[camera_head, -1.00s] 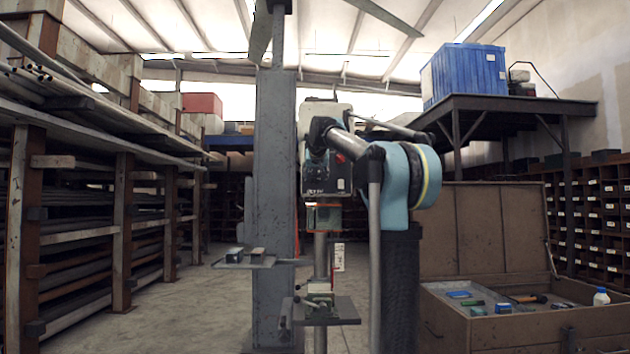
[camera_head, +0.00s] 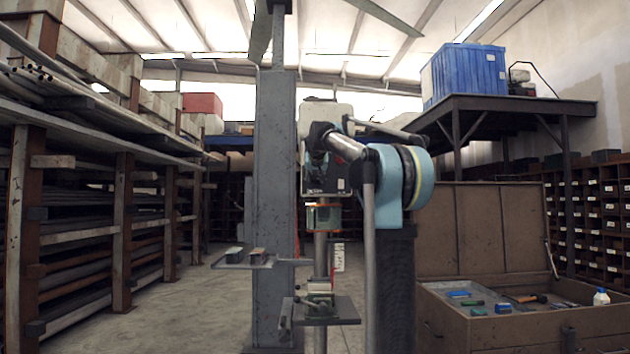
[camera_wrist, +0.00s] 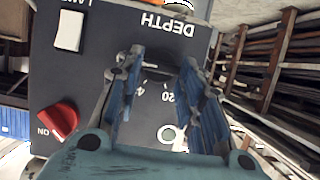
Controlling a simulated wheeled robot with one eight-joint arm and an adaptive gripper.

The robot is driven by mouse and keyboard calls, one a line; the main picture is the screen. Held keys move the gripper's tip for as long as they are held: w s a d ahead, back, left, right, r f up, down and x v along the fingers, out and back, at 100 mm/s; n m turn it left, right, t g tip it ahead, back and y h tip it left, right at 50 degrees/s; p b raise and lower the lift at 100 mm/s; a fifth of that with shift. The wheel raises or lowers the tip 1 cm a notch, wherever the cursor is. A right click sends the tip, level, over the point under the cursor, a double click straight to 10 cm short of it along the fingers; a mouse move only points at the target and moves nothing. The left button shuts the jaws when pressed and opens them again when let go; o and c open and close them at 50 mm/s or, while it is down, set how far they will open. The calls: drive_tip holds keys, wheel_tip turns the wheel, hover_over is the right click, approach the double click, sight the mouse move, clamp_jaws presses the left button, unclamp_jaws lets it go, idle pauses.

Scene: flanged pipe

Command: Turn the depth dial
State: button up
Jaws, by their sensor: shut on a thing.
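The dark control panel of the drill press (camera_head: 316,187) faces me in the head view. In the wrist view the panel (camera_wrist: 72,92) fills the left and middle, with an upside-down DEPTH label (camera_wrist: 167,24) and dial numbers below it. My gripper (camera_wrist: 162,66) is at the depth dial, one blue ridged finger on each side. It is shut on the dial, though the knob is dark and hard to make out between the fingertips. In the head view my arm's end is at the panel, and the dial cannot be made out.
A red ON switch (camera_wrist: 57,120) and a white lamp switch (camera_wrist: 69,31) sit on the panel near the fingers. A vise (camera_head: 318,287) stands on the table below. A grey column (camera_head: 275,190) is on the left and an open toolbox (camera_head: 540,322) on the right.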

drive_tip(key=n+h, duration=0.1)
drive_tip(key=n, duration=0.1)
drive_tip(key=a+n+h, duration=0.1)
drive_tip(key=n, duration=0.1)
drive_tip(key=shift+f+h, duration=0.1)
drive_tip(key=shift+h, duration=0.3)
drive_tip(key=n, duration=0.1)
drive_tip(key=n+h, duration=0.1)
drive_tip(key=n, duration=0.1)
drive_tip(key=n+t+h, duration=0.1)
drive_tip(key=shift+a+f, duration=0.25)
drive_tip(key=shift+f, duration=0.05)
drive_tip(key=shift+n, duration=0.3)
drive_tip(key=o, duration=1.1)
drive_tip(key=shift+c, duration=0.2)
